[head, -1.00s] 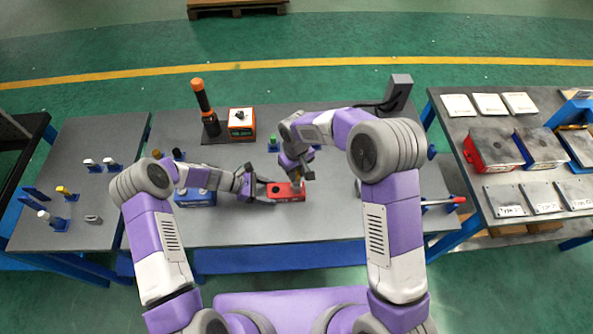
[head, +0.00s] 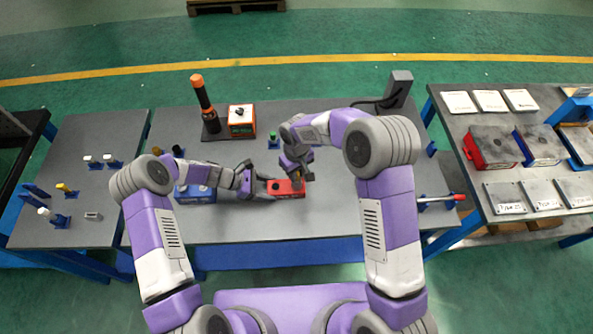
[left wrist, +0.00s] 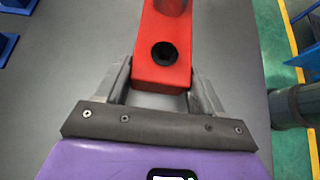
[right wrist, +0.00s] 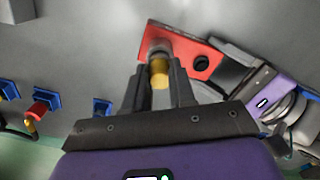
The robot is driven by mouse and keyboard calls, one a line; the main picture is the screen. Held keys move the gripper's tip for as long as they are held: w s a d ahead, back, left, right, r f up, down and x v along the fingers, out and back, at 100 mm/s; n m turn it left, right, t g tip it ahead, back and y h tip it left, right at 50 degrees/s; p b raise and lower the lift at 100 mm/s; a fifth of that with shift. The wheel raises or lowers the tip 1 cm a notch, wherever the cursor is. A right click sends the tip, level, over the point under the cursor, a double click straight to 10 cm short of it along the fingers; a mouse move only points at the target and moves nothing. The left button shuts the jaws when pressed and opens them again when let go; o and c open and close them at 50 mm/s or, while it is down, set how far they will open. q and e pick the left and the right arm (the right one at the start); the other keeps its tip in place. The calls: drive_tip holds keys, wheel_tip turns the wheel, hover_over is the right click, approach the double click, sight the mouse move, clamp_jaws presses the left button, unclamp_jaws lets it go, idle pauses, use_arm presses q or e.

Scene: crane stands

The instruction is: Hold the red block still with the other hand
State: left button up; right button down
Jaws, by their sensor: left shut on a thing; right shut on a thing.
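The red block (head: 287,189) lies on the middle table, with a round dark hole in its top near my left gripper. My left gripper (left wrist: 162,82) is shut on one end of the red block, a finger on each side; the block also shows in the left wrist view (left wrist: 158,75). My right gripper (right wrist: 158,85) is shut on a brass-coloured cylinder (right wrist: 160,75) with a grey collar, at the block's other end. The collar meets the block's top there; how deep it sits is hidden. The right gripper also shows above the block in the head view (head: 297,174).
A blue block (head: 195,195) stands left of the red one. Behind are an orange-and-white box (head: 241,121) and a dark tool with an orange top (head: 203,95). The table front is clear.

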drive_tip(key=shift+f, duration=0.75)
drive_tip(key=c, duration=0.9)
unclamp_jaws()
drive_tip(key=shift+o, duration=0.2)
drive_tip(key=shift+r, duration=2.5)
drive_tip(key=shift+r, duration=0.1)
use_arm(q)
drive_tip(key=o, duration=1.3)
drive_tip(key=shift+o, duration=0.2)
use_arm(e)
wheel_tip(320, 180, up, 12)
